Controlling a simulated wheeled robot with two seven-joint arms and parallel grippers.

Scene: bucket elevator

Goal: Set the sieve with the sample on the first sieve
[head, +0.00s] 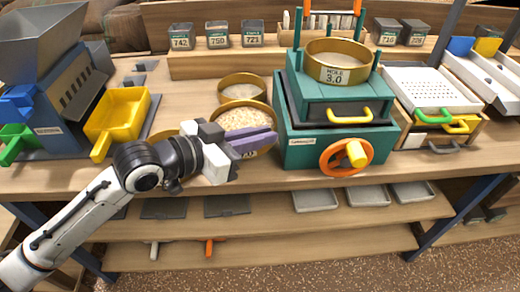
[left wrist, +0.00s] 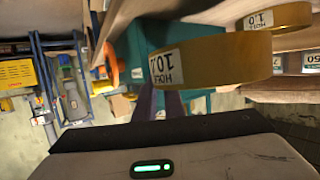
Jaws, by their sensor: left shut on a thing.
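A brass sieve filled with pale grainy sample (head: 240,119) is at the table's front, left of the teal machine (head: 300,151). My left gripper (head: 262,140), with purple fingers, is shut on this sieve's near rim. The held sieve's labelled wall (left wrist: 220,62) fills the middle of the left wrist view. I cannot tell whether it touches the table. Another brass sieve, labelled 3.0 (head: 336,75), sits level on top of the teal machine between its green posts. My right gripper is not in view.
A third brass sieve (head: 242,80) stands just behind the sample. A brass rim (head: 163,133) shows partly behind my left arm. A yellow scoop tray (head: 118,115) lies left. The machine has an orange handwheel (head: 335,161). A white perforated tray (head: 430,88) stands right.

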